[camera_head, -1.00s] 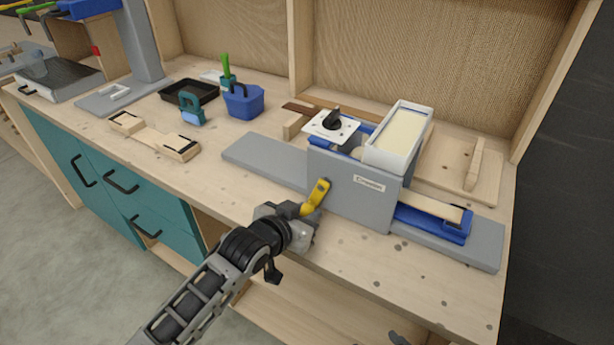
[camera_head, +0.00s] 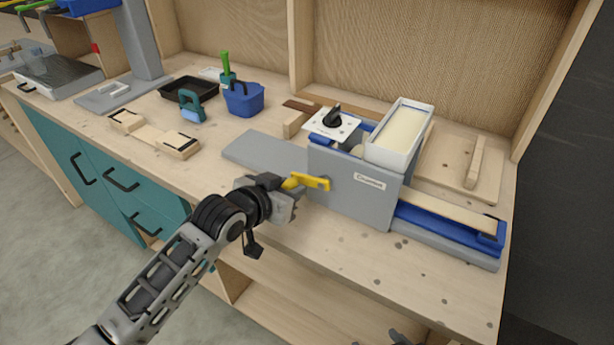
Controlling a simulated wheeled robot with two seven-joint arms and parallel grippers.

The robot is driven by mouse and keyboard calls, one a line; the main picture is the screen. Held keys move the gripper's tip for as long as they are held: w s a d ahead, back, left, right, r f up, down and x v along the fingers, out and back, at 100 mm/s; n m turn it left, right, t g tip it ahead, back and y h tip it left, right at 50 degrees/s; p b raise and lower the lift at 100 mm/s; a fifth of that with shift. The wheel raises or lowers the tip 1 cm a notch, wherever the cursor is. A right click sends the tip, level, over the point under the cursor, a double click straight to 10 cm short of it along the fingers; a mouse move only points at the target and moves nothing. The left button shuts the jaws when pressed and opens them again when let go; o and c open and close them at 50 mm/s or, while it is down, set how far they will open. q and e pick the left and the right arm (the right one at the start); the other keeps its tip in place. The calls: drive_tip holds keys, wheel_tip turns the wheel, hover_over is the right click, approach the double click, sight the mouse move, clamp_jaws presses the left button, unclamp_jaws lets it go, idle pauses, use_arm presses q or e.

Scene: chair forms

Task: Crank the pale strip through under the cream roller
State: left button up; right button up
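The grey machine housing (camera_head: 350,188) stands on the bench with a yellow crank (camera_head: 316,181) on its front face. My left gripper (camera_head: 291,189) is at the crank's left end and appears shut on its handle. The crank arm points left, nearly level. The pale strip (camera_head: 445,211) lies on a blue carriage (camera_head: 488,241) that sticks out to the right of the housing; its left part is hidden inside. The cream roller is not clearly visible behind the housing wall. A small dark part of my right gripper (camera_head: 398,338) shows at the bottom edge; its fingers cannot be made out.
A white box with a cream filling (camera_head: 428,128) sits on top of the machine, beside a white plate with a black knob (camera_head: 332,121). A blue basket (camera_head: 243,100), a black tray (camera_head: 190,90) and wooden pieces stand left. The front right bench is clear.

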use_arm(q)
drive_tip(key=o, duration=0.4)
drive_tip(key=shift+r, duration=0.1)
drive_tip(key=s+a, duration=0.4)
drive_tip(key=s, duration=0.2)
drive_tip(key=shift+s+a, duration=0.3)
drive_tip(key=shift+f, duration=0.2)
drive_tip(key=s+a+f+n+y, duration=0.2)
drive_tip(key=s+a+f, duration=0.4)
drive_tip(key=s+f, duration=0.2)
drive_tip(key=s+a+f+n+y, duration=0.2)
drive_tip(key=s+a+f, duration=0.3)
drive_tip(key=s+f, duration=0.4)
drive_tip(key=shift+s+a+n+y, duration=0.3)
drive_tip(key=shift+s+a+y, duration=0.15)
drive_tip(key=shift+s, duration=0.4)
